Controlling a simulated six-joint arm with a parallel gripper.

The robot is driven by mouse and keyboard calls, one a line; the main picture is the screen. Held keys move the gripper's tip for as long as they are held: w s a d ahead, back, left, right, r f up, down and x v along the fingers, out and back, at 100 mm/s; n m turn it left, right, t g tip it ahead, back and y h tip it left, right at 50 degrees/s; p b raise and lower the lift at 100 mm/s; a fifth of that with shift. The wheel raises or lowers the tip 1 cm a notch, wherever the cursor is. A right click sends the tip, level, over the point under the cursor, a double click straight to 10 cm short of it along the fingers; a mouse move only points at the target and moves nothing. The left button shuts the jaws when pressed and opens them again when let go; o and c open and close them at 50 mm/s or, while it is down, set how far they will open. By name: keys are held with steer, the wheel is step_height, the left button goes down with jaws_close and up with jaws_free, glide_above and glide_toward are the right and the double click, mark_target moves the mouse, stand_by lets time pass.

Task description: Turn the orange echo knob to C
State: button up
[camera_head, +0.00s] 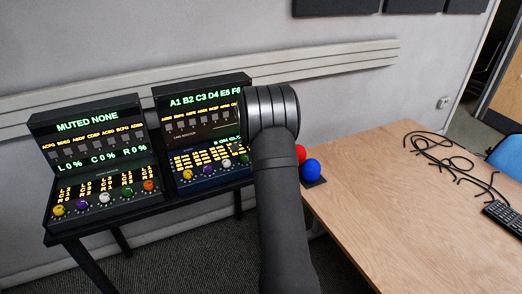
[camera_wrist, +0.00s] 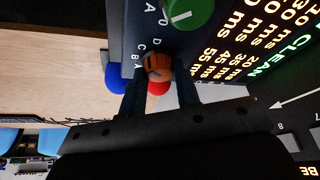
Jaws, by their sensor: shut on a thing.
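The orange knob (camera_wrist: 157,64) sits on the dark panel in the wrist view, with small white letters printed beside it. Its dark pointer mark is small, and I cannot tell which letter it faces. My gripper (camera_wrist: 159,78) is shut on this knob, with one finger on each side. A green knob (camera_wrist: 185,12) is next to it. In the head view, my arm hides the gripper and the held knob at the right end of the right console (camera_head: 203,184).
The left console (camera_head: 98,208) has its own row of knobs, including another orange one (camera_head: 148,186). A red ball (camera_head: 300,153) and a blue ball (camera_head: 312,169) are beside my arm. Black cables (camera_head: 440,160) and a remote (camera_head: 503,217) lie on the wooden table (camera_head: 385,200).

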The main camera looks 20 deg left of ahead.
stand_by(0.4)
steer(key=o, duration=1)
steer(key=shift+c, duration=0.2)
steer(key=v, duration=1.7)
steer(key=shift+a+r, duration=0.15)
steer(key=shift+a, duration=0.05)
steer(key=x, duration=1.7)
steer(key=shift+d, duration=0.2)
